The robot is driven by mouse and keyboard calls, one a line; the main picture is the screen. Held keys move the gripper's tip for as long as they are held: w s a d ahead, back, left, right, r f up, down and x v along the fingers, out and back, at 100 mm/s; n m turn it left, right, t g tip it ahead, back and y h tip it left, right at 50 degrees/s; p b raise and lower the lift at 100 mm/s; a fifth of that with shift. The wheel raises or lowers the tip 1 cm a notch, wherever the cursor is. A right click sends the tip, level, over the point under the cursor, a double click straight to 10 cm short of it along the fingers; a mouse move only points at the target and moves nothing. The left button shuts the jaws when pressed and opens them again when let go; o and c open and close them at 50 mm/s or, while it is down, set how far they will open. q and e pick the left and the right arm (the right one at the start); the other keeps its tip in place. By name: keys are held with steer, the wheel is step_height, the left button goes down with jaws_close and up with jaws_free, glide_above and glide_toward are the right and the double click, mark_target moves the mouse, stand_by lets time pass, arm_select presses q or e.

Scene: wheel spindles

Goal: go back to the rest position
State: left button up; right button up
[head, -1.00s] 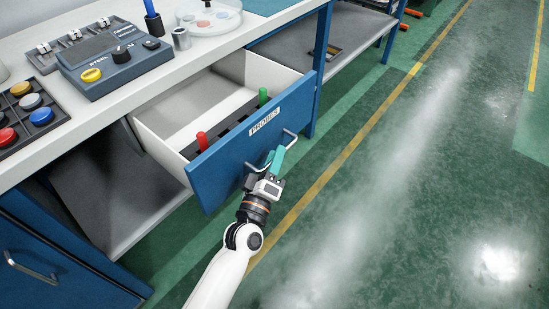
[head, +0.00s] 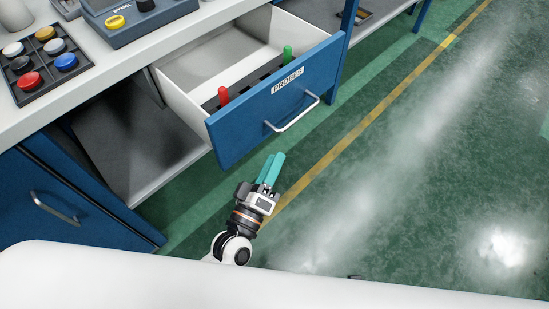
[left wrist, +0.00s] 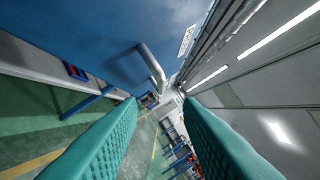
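My left gripper (head: 270,170) has teal fingers and is in front of and below the open drawer in the head view. It is clear of the silver drawer handle (head: 293,115). The blue-fronted drawer (head: 240,130), labelled PROBES, stands pulled out. In the left wrist view the two teal fingers (left wrist: 160,135) are spread apart with nothing between them. The handle (left wrist: 152,66) shows beyond them, apart from the fingers. My right gripper is not in either view.
Inside the drawer are a red probe (head: 223,96) and a green probe (head: 287,53). A tray of coloured caps (head: 43,84) lies on the white bench top (head: 100,85). A blue cabinet door (head: 60,215) is at lower left. The green floor (head: 400,170) to the right is clear.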

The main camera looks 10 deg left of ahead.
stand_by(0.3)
